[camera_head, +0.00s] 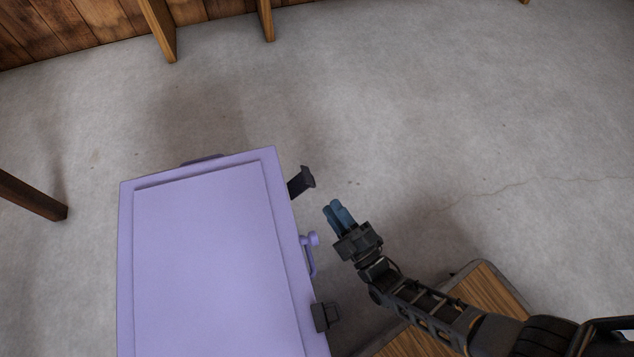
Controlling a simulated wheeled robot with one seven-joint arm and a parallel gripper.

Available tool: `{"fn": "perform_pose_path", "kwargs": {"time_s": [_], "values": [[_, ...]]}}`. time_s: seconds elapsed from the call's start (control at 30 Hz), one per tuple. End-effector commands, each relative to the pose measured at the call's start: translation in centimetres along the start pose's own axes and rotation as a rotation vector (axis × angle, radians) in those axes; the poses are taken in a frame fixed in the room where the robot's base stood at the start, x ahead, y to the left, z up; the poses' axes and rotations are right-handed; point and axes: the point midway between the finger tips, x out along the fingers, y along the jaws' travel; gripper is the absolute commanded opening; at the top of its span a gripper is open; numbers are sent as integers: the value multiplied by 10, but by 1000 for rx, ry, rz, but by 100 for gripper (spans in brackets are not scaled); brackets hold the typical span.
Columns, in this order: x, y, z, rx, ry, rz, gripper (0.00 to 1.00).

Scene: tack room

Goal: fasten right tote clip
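A lilac tote (205,255) with a closed, panelled lid fills the lower left of the head view. On its right side, the far dark clip (301,181) sticks out away from the wall, swung open. The near dark clip (325,316) sits close against the same side. A lilac handle (311,256) stands between the two clips. My gripper (336,209), with blue fingers, is to the right of the tote, just beyond the handle and nearer than the far clip. It touches neither. Its fingers lie together with no gap visible and nothing between them.
A wooden board or bench top (490,287) with a dark edge lies below my arm at lower right. A dark wooden beam (33,196) stands at the left. Wooden posts and a plank wall (70,30) are at the back. The grey floor (450,110) beyond is clear.

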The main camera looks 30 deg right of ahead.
Motion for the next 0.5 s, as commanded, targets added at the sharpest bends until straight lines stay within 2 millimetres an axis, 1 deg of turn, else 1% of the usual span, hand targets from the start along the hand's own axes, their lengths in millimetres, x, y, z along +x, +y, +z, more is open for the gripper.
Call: {"fn": "perform_pose_path", "kwargs": {"time_s": [0.17, 0.5], "values": [[14, -3, -1, -18, 3, 5, 20], [63, -3, 0, -16, 3, 5, 20]]}}
